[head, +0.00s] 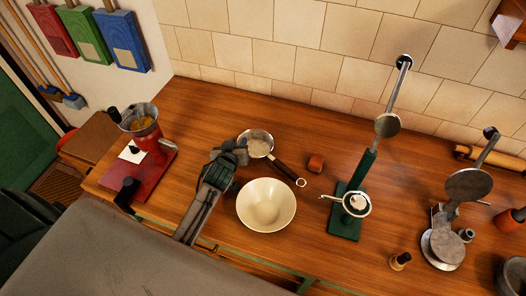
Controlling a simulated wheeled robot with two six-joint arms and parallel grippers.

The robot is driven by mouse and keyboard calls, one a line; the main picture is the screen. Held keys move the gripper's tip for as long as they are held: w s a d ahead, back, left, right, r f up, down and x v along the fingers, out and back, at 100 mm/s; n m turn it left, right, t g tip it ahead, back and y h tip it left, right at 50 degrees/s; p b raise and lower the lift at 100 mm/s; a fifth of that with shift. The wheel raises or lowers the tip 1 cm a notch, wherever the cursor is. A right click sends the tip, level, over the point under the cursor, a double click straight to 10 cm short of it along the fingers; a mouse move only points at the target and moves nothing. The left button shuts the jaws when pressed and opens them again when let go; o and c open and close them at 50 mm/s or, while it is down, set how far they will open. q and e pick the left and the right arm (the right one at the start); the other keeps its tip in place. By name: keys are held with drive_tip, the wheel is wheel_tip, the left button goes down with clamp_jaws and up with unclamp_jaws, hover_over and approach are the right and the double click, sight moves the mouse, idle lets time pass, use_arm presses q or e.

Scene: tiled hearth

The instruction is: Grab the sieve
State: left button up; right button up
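The sieve (256,143) appears to be the round, pale metal bowl with a dark handle, lying on the wooden counter near the middle. Its handle (285,171) points toward the lower right and ends in a ring. My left gripper (238,151) is just left of the sieve's bowl, at or very near its rim. I cannot tell whether it touches the rim, and its fingers are too small and dark to show whether they are open or shut. My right gripper is not in view.
A cream bowl (266,204) stands right of my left forearm, below the sieve. A small red-brown block (316,162) lies right of the sieve. A green-based press (345,222) stands further right, a red grinder (147,134) left. The tiled wall closes off the back.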

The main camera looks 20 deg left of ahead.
use_arm(q)
clamp_jaws()
